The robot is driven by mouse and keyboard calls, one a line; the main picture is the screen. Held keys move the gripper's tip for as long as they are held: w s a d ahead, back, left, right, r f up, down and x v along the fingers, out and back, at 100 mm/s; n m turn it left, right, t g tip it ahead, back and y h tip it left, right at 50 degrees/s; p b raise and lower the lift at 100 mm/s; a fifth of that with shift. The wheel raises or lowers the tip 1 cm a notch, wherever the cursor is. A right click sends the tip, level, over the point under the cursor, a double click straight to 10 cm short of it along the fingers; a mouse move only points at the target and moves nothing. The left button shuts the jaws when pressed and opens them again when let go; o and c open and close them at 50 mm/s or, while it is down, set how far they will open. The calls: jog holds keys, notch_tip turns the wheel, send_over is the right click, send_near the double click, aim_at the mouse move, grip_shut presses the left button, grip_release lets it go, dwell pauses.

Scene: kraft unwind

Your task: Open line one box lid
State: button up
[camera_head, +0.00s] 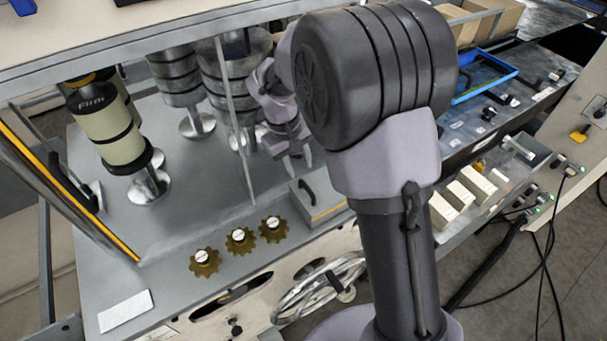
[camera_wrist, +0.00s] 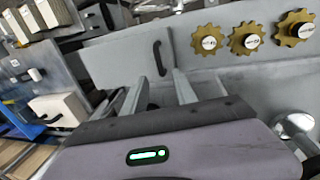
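The box lid (camera_head: 327,207) is a grey panel with a black handle (camera_head: 307,190) and a yellow stripe along its front edge. It sits at the front of the grey machine deck, partly hidden by my arm, and looks closed. In the wrist view the black handle (camera_wrist: 159,58) stands on the grey lid (camera_wrist: 125,62), just beyond my fingertips. My gripper (camera_head: 299,162) is above and behind the handle in the head view, fingers pointing down. In the wrist view my gripper (camera_wrist: 160,80) has two fingers apart with nothing between them. I cannot see contact with the handle.
Three brass gears (camera_head: 240,240) with white centres lie left of the lid. A thin upright rod (camera_head: 236,130) rises near my gripper. A blue tray (camera_head: 487,77) is at the right.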

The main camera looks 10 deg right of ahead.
aim_at(306, 186)
jog(key=f, duration=0.2)
jog(key=d+f, duration=0.1)
jog(key=f, duration=0.2)
jog(key=f+b, duration=0.1)
jog(key=f, duration=0.2)
jog(key=shift+w+d+f, duration=0.1)
jog(key=shift+w+d, duration=0.2)
jog(key=shift+w+d+f, duration=0.15)
jog(key=shift+w+f, duration=0.05)
jog(key=shift+f, duration=0.4)
jog(key=shift+c, duration=0.2)
grip_shut()
jog(key=shift+r, duration=0.1)
